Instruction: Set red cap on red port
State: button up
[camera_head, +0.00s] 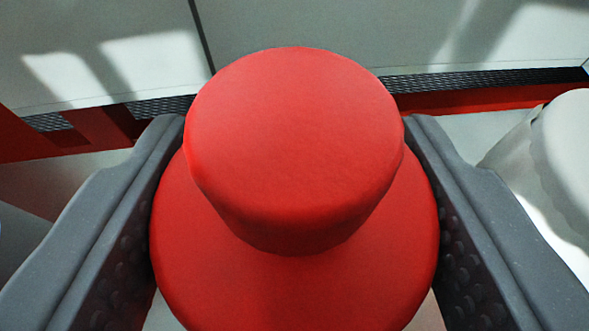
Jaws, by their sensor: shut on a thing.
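The red cap (295,130) fills the middle of the head camera view. It has a round knob on top of a wider round base. My gripper (295,215) has its two grey fingers on either side of the wide base and is shut on it. The red port is not visible; the cap covers much of the view's centre.
A white rounded object (568,150) stands at the right edge, apart from my right finger. Behind the cap is a pale wall (440,35) with a red band (480,98) and dark mesh strip along its foot. A pale surface shows on both sides.

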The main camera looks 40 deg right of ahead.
jog(key=o, duration=0.7)
jog(key=shift+b+v, duration=0.8)
jog(key=shift+v, duration=4.75)
jog(key=s+a+r+n+t+y+p, duration=0.1)
jog(key=s+a+r+n+y+p, duration=0.1)
jog(key=r, duration=0.9)
jog(key=s+a+r+n+t+y+p, duration=0.2)
jog(key=s+a+r, duration=0.4)
jog(key=r, duration=0.5)
jog(key=s+a+r+n+t+y+p, duration=0.2)
jog(key=s+a+r+n+y+p, duration=0.2)
jog(key=r, duration=0.7)
jog(key=shift+s+a+r+y, duration=0.15)
jog(key=shift+s+a+y, duration=0.35)
jog(key=shift+s, duration=0.7)
